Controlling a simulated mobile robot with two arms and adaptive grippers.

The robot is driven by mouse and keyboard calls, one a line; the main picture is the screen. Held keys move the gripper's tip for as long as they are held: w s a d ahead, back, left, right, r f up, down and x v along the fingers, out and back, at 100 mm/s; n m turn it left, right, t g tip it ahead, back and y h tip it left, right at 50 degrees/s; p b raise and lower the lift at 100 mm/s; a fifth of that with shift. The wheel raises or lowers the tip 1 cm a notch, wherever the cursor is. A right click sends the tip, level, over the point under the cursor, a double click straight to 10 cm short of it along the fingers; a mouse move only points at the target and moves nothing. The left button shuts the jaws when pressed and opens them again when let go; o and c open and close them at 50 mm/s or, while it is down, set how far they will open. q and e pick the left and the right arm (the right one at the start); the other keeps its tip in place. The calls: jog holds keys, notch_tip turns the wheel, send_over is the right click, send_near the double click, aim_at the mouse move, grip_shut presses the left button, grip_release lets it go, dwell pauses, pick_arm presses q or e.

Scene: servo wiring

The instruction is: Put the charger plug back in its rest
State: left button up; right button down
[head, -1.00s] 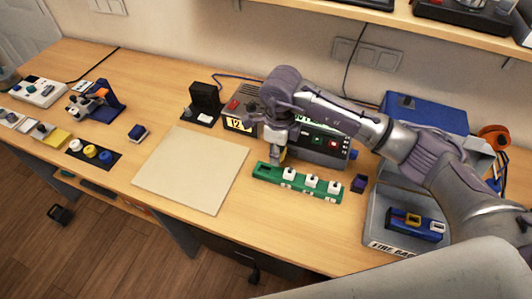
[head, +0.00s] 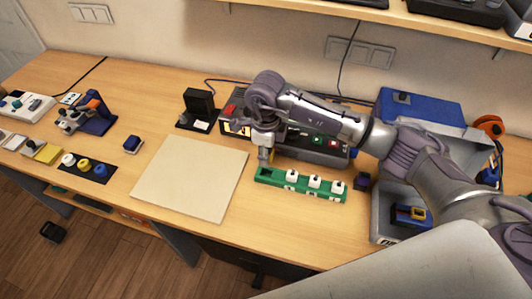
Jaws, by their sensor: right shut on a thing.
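My right gripper (head: 264,153) is shut on a small pale thing, taken to be the charger plug, which the fingers mostly hide. It points down at the left end of a green strip (head: 279,183). Whether the plug touches the strip cannot be told. The strip has a dark slot at its left end and three white plugs standing in it to the right. Behind the gripper, a grey box (head: 316,153) with a lit label and red and green buttons is partly hidden by my right arm. My left gripper is not in view.
A cream mat (head: 190,177) lies clear to the left. A black stand (head: 200,107) stands behind it. A small dark block (head: 362,180) lies right of the strip. A grey tray (head: 384,226) and a blue box (head: 425,105) are on the right, partly behind my arm.

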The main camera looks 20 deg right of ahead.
jog(key=shift+f+b, duration=1.9)
jog(key=shift+f, duration=0.5)
jog(key=shift+b, duration=0.65)
jog(key=shift+f+b, duration=0.8)
jog(key=shift+f, duration=0.1)
jog(key=c, duration=0.8)
grip_release()
jog(key=shift+r, duration=0.15)
notch_tip(320, 180, up, 12)
jog(key=shift+f, duration=0.1)
